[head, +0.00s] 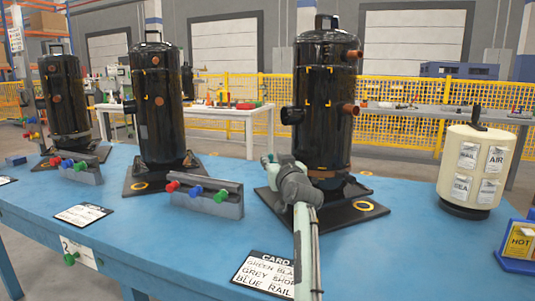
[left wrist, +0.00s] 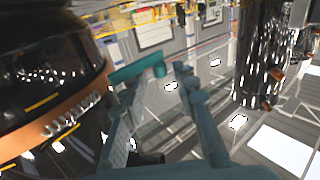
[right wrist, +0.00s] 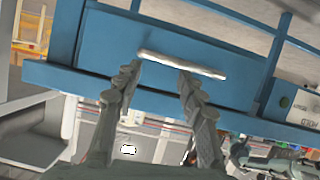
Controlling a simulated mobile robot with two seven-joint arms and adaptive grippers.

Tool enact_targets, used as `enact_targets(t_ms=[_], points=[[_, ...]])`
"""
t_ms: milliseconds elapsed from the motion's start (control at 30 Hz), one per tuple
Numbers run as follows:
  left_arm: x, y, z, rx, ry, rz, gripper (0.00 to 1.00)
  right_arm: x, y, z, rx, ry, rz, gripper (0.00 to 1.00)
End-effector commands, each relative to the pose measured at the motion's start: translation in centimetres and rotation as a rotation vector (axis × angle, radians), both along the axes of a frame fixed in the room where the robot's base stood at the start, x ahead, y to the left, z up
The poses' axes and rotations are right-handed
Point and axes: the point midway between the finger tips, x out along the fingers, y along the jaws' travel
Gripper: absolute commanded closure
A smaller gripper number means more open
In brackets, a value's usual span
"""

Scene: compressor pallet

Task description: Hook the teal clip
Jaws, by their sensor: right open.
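In the left wrist view a teal clip (left wrist: 138,70), a flat bar with a short round end, shows at the fingertips of my left gripper (left wrist: 161,78). The fingers stand apart; whether both press on the clip is unclear. The same gripper (head: 272,165) is at the lower left front of the right-hand black compressor (head: 323,110), near its copper band (head: 322,173). The band (left wrist: 45,140) also shows close at the left of the wrist view, apart from the clip.
Two more black compressors (head: 158,100) (head: 66,100) stand to the left on the blue table (head: 160,235). Grey blocks with coloured knobs (head: 215,200) sit between them. A card (head: 265,275) lies in front, and a cream canister (head: 475,170) stands at the right.

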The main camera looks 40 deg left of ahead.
Motion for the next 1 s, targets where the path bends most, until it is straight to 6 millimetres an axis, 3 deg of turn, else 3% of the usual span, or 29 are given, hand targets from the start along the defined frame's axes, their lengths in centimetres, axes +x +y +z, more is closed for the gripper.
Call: enact_targets(t_ms=[300, 767, 1000], points=[[3.7, 4.2, 0.0, 0.000, 0.000, 0.001, 0.71, 0.0, 0.0, -0.1, -0.001, 0.001, -0.001, 0.60], [4.5, 5.1, -0.1, -0.001, 0.000, 0.000, 0.71, 0.0, 0.1, 0.1, 0.003, -0.006, 0.001, 0.60], [4.5, 5.1, -0.1, -0.001, 0.000, 0.000, 1.00, 0.0, 0.1, 0.1, 0.003, -0.006, 0.001, 0.60]])
